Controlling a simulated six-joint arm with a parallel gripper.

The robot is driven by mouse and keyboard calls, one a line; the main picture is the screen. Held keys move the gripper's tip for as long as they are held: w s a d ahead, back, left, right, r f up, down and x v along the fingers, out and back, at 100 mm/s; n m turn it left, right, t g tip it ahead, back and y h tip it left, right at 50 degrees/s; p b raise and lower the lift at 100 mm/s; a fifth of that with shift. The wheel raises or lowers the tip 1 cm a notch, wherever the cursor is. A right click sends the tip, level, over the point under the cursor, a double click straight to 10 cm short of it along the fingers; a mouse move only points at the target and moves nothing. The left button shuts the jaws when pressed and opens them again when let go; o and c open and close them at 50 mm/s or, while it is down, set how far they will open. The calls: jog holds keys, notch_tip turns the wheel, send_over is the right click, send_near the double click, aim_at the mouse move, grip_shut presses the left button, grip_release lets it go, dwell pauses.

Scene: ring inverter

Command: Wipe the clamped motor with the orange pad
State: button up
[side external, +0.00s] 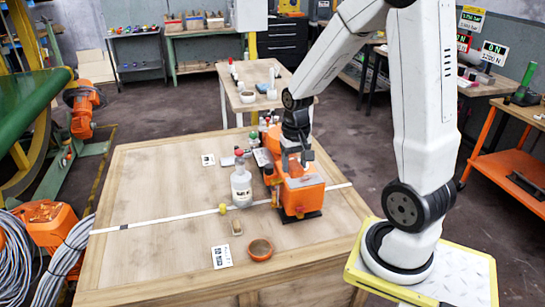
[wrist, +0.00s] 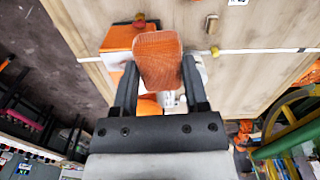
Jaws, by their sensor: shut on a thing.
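My gripper (wrist: 160,72) is shut on the orange pad (wrist: 158,58), a textured, rounded slab that sticks out past the fingertips in the wrist view. In the side external view my gripper (side external: 297,157) hangs low over an orange unit (side external: 303,196) on a dark base, which looks like the clamped motor. Part of this orange unit (wrist: 115,38) also shows behind the pad in the wrist view, where the pad hides much of it. I cannot tell whether the pad touches it. The pad is not clearly distinguishable in the side external view.
A white bottle (side external: 241,188) stands left of the unit. The wooden table (side external: 150,200) is mostly clear at left.

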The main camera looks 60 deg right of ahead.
jog(key=w+d, duration=0.4)
jog(key=d, duration=0.8)
jog(key=shift+s+d+f, duration=0.15)
jog(key=shift+f, duration=1.15)
jog(key=shift+s+d+f, duration=0.1)
jog(key=shift+f, duration=1.2)
jog(key=shift+f, duration=0.15)
